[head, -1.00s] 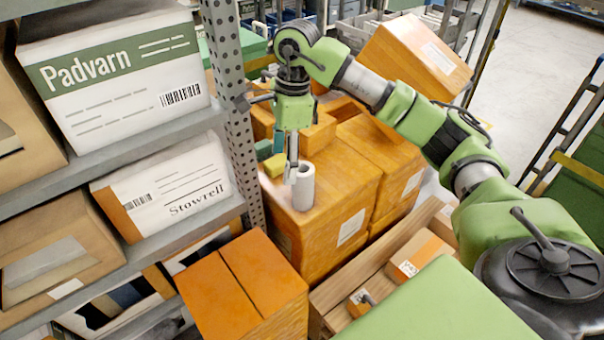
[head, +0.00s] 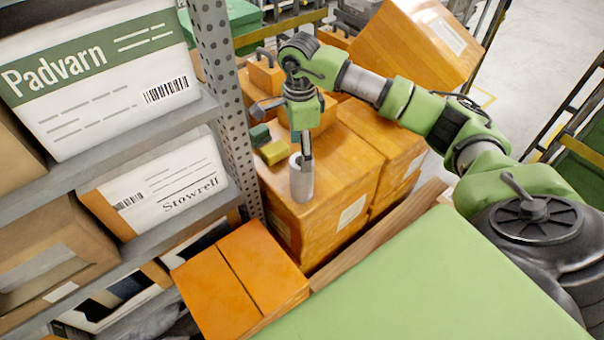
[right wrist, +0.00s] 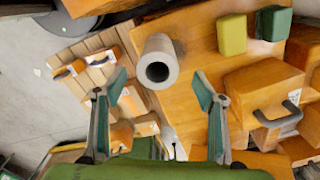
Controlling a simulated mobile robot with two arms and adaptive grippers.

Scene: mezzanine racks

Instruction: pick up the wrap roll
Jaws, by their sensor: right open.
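The wrap roll (head: 302,184) is a pale grey-white upright cylinder with a dark hollow core. It stands near the edge of the top of an orange-brown box (head: 338,165). My right gripper (head: 306,152) points down at the roll, and one finger overlaps the roll's upper end in the head view. In the right wrist view, the open, empty right gripper (right wrist: 160,92) has its two fingers apart. The roll (right wrist: 158,62) shows just past the fingertips, nearer the left finger. I cannot tell whether a finger touches it. My left gripper is not in view.
A yellow block (head: 274,152) and a dark green block (head: 260,135) sit beside the roll on the box. A perforated rack post (head: 226,100) and shelves with cartons stand to the left. A box with a handle (right wrist: 265,90) is close on the right in the wrist view.

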